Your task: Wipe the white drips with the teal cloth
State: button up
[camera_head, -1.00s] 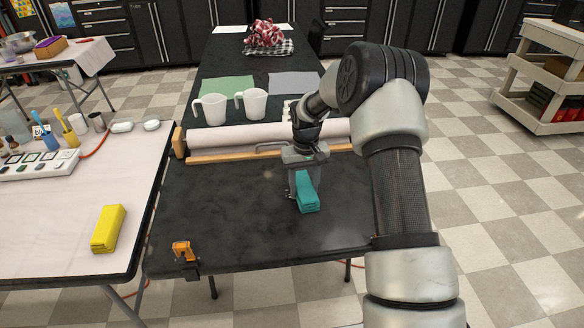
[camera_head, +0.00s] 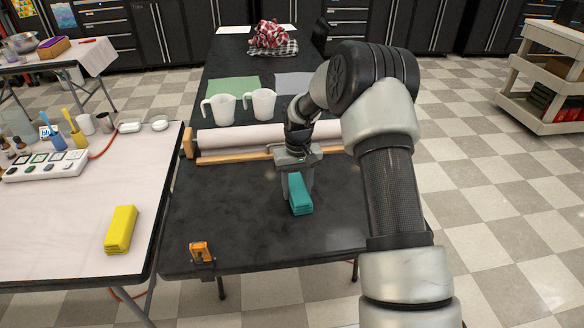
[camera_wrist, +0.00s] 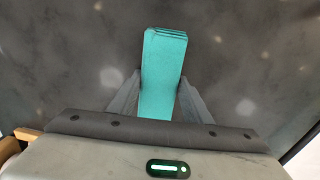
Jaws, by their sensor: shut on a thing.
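My gripper (camera_head: 298,185) is shut on the folded teal cloth (camera_head: 301,203), over the front half of the black table (camera_head: 235,220). In the wrist view the teal cloth (camera_wrist: 163,70) sticks out between the two fingers (camera_wrist: 160,100). I cannot tell whether it touches the tabletop. Blurry white drips show on the dark surface around it: one left of the fingers (camera_wrist: 110,77), a larger one to the right (camera_wrist: 245,107), and fainter ones further out. In the head view the drips are hardly visible.
A white paper roll (camera_head: 240,138) lies behind my gripper, with two white jugs (camera_head: 242,105) beyond. An orange clamp (camera_head: 201,252) sits at the table's front left edge. A yellow folded cloth (camera_head: 120,230) lies on the white table to the left.

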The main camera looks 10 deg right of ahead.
notch_tip(320, 180, up, 3)
jog(key=shift+d+r+p, duration=0.1)
jog(key=shift+d+p, duration=0.05)
jog(key=shift+p, duration=0.3)
jog(key=shift+r+p, duration=1.5)
jog(key=shift+r, duration=1)
